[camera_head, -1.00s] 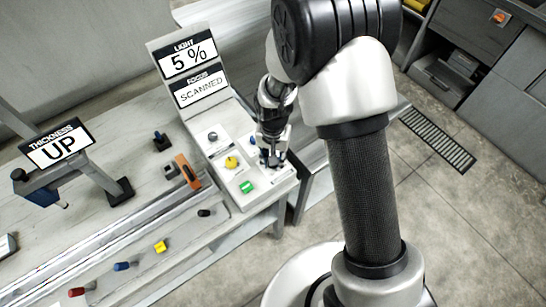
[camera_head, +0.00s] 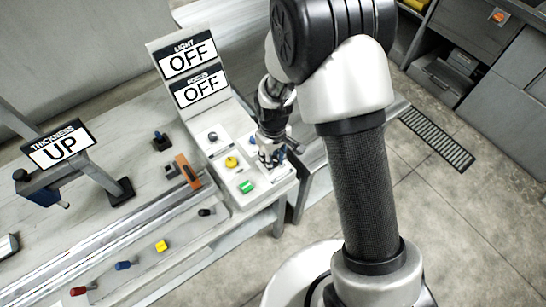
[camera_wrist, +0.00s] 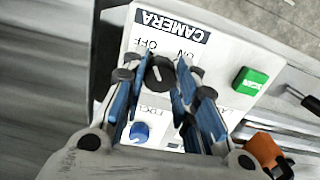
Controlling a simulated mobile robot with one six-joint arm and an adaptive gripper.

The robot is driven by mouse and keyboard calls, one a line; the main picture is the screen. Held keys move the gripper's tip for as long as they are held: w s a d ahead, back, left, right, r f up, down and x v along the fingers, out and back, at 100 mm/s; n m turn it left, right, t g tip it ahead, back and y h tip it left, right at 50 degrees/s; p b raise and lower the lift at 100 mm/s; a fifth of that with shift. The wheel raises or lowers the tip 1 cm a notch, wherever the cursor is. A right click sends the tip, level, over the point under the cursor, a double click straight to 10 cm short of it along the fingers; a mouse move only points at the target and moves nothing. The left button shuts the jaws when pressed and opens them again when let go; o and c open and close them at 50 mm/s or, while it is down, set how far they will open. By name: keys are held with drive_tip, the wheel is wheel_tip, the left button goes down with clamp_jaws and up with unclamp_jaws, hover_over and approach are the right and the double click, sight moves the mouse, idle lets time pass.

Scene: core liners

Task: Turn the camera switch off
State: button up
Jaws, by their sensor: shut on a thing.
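The camera switch (camera_wrist: 160,73) is a dark round knob with a pale pointer line, under a CAMERA label (camera_wrist: 172,25) with ON and OFF marks in the wrist view. My gripper (camera_wrist: 158,78) has its blue-padded fingers on either side of the knob and is shut on it. In the head view my gripper (camera_head: 270,158) is at the right end of the control panel (camera_head: 240,203) and hides the knob. The LIGHT display (camera_head: 187,58) and the FOCUS display (camera_head: 198,89) both read OFF.
On the panel are a green button (camera_head: 246,187), a yellow knob (camera_head: 231,162) and a grey knob (camera_head: 213,137). A blue knob (camera_wrist: 141,131) is close to my fingers. An orange-handled part (camera_head: 188,171) and a THICKNESS display (camera_head: 57,146) reading UP stand left.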

sight(273, 160)
drive_tip(key=shift+n, duration=1.1)
drive_tip(key=o, duration=1)
drive_tip(key=shift+o, duration=0.2)
wheel_tip(273, 160, up, 12)
